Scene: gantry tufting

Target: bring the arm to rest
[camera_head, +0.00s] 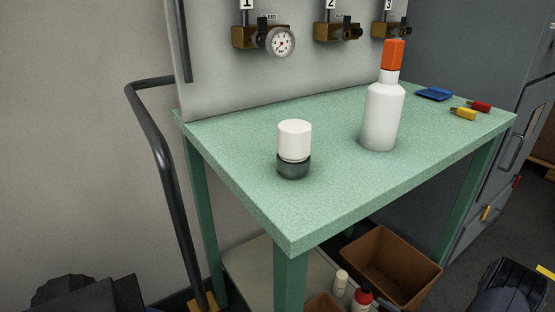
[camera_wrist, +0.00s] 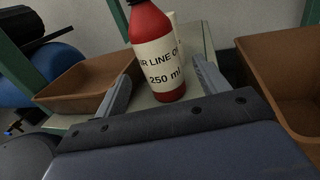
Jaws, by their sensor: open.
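My gripper (camera_wrist: 162,72) shows in the wrist view with its two grey fingers spread apart. A red bottle (camera_wrist: 152,24) with a cream label reading "250 ml" stands on the cart's lower shelf and appears between the fingers. Neither finger visibly grips it. How far the bottle is from the fingertips is hard to tell. The same red bottle (camera_head: 362,297) shows at the bottom edge of the head view, partly cut off. I cannot make out the gripper in the head view.
A white bottle (camera_head: 341,283) stands beside the red one. The green tabletop (camera_head: 235,160) above holds a white-and-dark container (camera_head: 294,145) and an orange-capped bottle (camera_head: 382,115). Green legs (camera_head: 290,285) stand close by.

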